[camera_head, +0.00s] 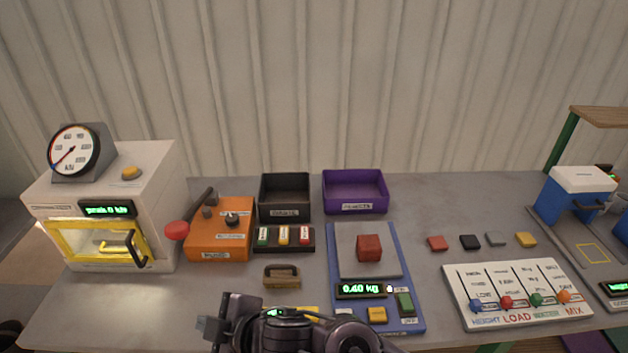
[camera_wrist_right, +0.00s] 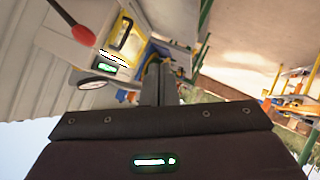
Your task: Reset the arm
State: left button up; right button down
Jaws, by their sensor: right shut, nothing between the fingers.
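My right gripper (camera_head: 214,328) is low in the head view, in front of the table's near side, with its arm coming in along the bottom edge. It also shows in the wrist view (camera_wrist_right: 158,85), where its two fingers are together with nothing between them. My left gripper is not in view.
The white press (camera_head: 160,210) with a gauge stands left, beside the orange lever box (camera_head: 220,213). Black (camera_head: 285,211) and purple (camera_head: 355,204) trays stand behind. A slider panel (camera_head: 455,277) and blue-white machine (camera_head: 580,190) stand right.

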jog(key=w+d+f+m+t+h, duration=0.1)
jog(key=w+d+m+h, duration=0.15)
jog(key=d+m, duration=0.5)
jog(key=w+d+f+m+t+h, duration=0.1)
jog(key=d+m+h, duration=0.25)
jog(key=d, duration=0.75)
jog(key=s+d+f+m+g+h, duration=0.25)
jog(key=s+d, duration=0.25)
jog(key=d, duration=0.4)
jog(key=s+d+f+m+g+h, duration=0.2)
jog(key=s+d+f+m, duration=0.3)
jog(key=d, duration=0.5)
notch_tip(320, 180, down, 33)
jog(key=s+n+b, duration=0.1)
jog(key=s+b, duration=0.2)
jog(key=s+d+f+g+b, duration=0.2)
jog(key=s+d+f, duration=0.1)
jog(key=s+f, duration=1.6)
jog(key=shift+f+b, duration=0.3)
jog(key=shift+f, duration=0.05)
